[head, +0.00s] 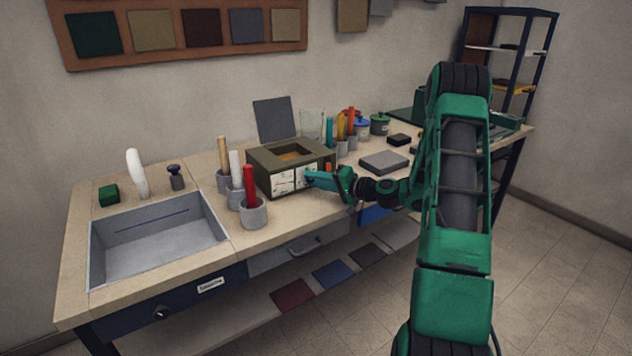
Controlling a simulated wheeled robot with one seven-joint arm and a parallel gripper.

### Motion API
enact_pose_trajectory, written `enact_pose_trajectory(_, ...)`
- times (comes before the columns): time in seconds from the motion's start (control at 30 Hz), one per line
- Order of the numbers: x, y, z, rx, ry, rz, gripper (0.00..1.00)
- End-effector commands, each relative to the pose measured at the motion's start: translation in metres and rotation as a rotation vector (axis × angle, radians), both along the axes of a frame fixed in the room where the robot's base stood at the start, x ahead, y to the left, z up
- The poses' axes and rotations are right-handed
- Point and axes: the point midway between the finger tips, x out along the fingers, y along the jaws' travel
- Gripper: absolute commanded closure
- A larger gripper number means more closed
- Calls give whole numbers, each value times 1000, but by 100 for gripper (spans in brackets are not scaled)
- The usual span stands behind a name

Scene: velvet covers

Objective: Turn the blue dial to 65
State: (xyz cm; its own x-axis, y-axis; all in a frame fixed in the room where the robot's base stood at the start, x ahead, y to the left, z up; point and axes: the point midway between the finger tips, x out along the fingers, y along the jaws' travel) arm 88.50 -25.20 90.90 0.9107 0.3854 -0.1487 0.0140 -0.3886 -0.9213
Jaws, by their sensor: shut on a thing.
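An olive-brown box (263,171) with an open top stands on the workbench, with white dial faces (283,180) on its front. A small orange-red part (328,167) shows at the front's right end. My gripper (311,180) reaches in from the right and is shut at the right-hand white face, on what appears to be the blue dial. The fingers cover the dial, so its pointer and the mark for 65 cannot be read.
Grey cups with a red rod (250,187) and other rods stand left of the box. A grey sink (158,245) is set in the bench (275,238) at left. A grey slab (384,162) and jars lie to the right, near my arm.

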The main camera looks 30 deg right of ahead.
Motion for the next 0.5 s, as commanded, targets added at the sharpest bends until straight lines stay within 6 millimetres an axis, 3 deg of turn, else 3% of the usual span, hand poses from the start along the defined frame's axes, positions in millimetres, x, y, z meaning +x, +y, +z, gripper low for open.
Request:
enact_pose_trajectory(0.17, -1, -3, -3, -3, 5, -7, 99)
enact_pose_trajectory(0.2, -1, -3, -3, -4, 6, -7, 68)
enact_pose_trajectory(0.23, -1, -3, -3, -3, 5, -7, 60)
enact_pose_trajectory(0.5, -1, -2, -1, -3, 2, -3, 58)
